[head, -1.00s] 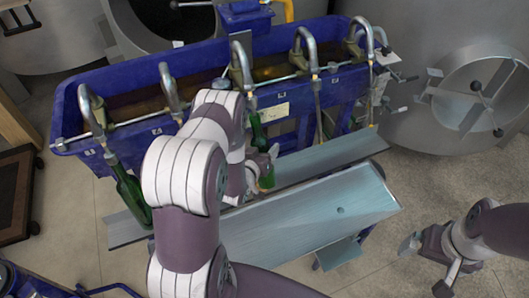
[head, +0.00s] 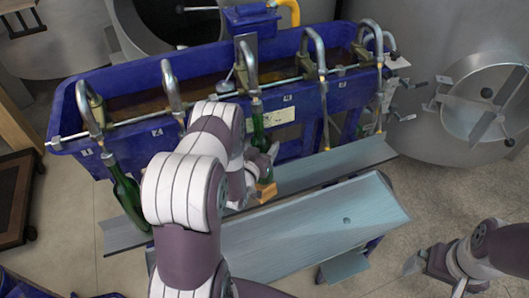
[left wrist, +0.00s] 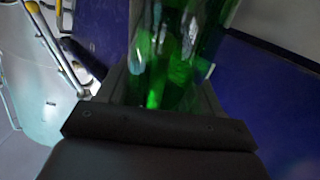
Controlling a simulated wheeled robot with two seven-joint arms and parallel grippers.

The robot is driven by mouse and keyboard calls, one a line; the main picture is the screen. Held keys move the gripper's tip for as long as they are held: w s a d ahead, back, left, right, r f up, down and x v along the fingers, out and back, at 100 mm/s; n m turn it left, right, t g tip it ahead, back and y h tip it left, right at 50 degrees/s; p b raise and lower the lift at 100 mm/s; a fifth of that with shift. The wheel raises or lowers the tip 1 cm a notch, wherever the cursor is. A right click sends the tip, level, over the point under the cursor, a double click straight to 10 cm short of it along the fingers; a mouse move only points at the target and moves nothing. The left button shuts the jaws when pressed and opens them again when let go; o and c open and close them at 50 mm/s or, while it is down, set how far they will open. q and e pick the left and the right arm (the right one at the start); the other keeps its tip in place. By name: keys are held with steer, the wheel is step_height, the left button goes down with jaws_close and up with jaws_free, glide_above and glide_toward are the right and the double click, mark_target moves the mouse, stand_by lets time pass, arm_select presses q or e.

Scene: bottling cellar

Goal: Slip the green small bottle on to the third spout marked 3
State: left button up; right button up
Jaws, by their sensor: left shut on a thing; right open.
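The green small bottle (head: 258,134) is upright in my left gripper (head: 266,168), its mouth at the lower end of the third spout (head: 249,72). I cannot tell whether the mouth is around the spout tip or just below it. My left arm hides much of the bottle's body. In the left wrist view the green glass (left wrist: 168,60) fills the space between the fingers of my left gripper (left wrist: 160,100). My right gripper (head: 436,275) is open and empty at the lower right, away from the filler.
A blue trough (head: 210,58) carries several curved spouts. Another green bottle (head: 126,192) hangs tilted at the leftmost spout. A grey shelf (head: 335,160) runs below the spouts, with a metal tray (head: 300,232) in front. Steel tanks (head: 430,60) stand behind.

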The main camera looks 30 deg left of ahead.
arm_select(q)
steer(key=shift+w+a+f+b, duration=0.35)
steer(key=shift+a+f+b, duration=0.05)
steer(key=shift+b, duration=0.45)
steer(key=shift+w+a+t, duration=0.1)
steer(key=shift+a+t, duration=0.05)
steer(key=shift+t, duration=0.15)
steer(key=shift+r, duration=0.1)
steer(key=shift+f+b, duration=0.8)
steer(key=o, duration=1.3)
steer(key=shift+o, duration=0.2)
steer(key=s+d+r, duration=0.1)
steer(key=s+d, duration=0.1)
steer(key=s, duration=1)
steer(key=shift+s+r, duration=0.15)
steer(key=shift+s, duration=0.2)
